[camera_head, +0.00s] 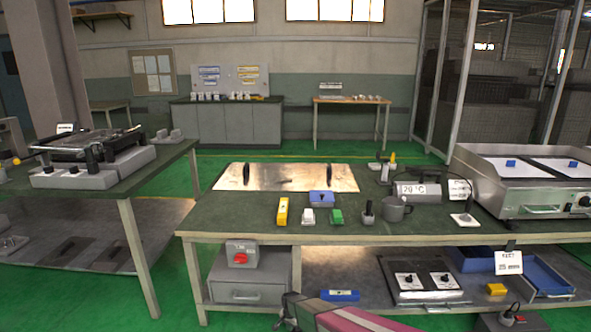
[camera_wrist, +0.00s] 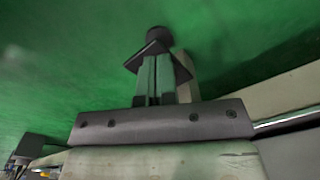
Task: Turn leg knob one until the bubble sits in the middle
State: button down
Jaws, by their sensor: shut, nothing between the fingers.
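In the wrist view my gripper (camera_wrist: 155,62) is shut, its two fingers side by side with nothing between them. A dark round piece (camera_wrist: 156,36) on a dark diamond-shaped plate (camera_wrist: 148,54) shows at the fingertips. It may be the leg knob; I cannot tell whether the fingers touch it. A pale upright bar (camera_wrist: 187,75) is just behind the fingers. In the head view the green-topped bench (camera_head: 245,215) stands on pale legs (camera_head: 194,281); no leg knob can be told apart there. I can make out no bubble. The gripper is not clear in the head view.
Another bench (camera_head: 120,185) stands left. Green floor (camera_head: 176,235) lies between.

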jog(key=shift+w+f, duration=0.2)
jog(key=shift+f, duration=0.75)
jog(key=shift+s+d, duration=0.2)
jog(key=shift+d, duration=0.1)
jog(key=shift+s+d, duration=0.15)
jog(key=shift+d, duration=0.3)
jog(key=shift+s, duration=0.15)
notch_tip(320, 180, up, 7)
jog(key=s, duration=0.1)
jog(key=shift+a, duration=0.3)
